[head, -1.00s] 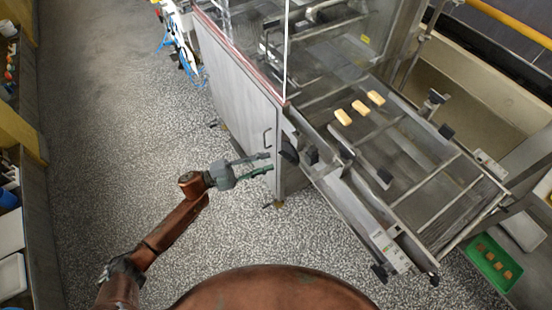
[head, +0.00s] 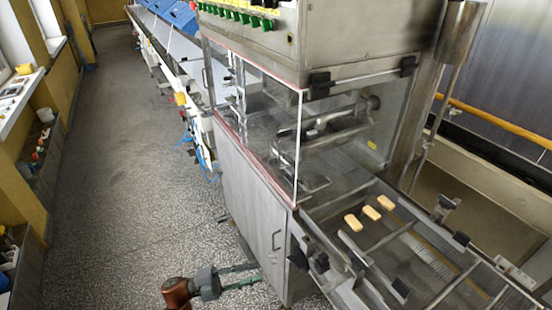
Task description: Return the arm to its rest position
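My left gripper (head: 240,275) is low in the head view, its two fingers apart with nothing between them. It points right, in front of the grey cabinet side of the machine (head: 252,195). The wrist is reddish brown; the rest of the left arm is below the picture's edge. My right arm and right gripper are not in the picture. Three pale bars (head: 370,214) lie in a slanted row on the mesh belt (head: 425,252), well to the right of the gripper.
The enrober's clear guard (head: 270,125) and upper housing (head: 365,35) stand above the belt. A long conveyor (head: 170,50) with blue covers runs back at upper left. Speckled floor (head: 120,190) is open left of the machine. Shelves (head: 30,170) line the left wall.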

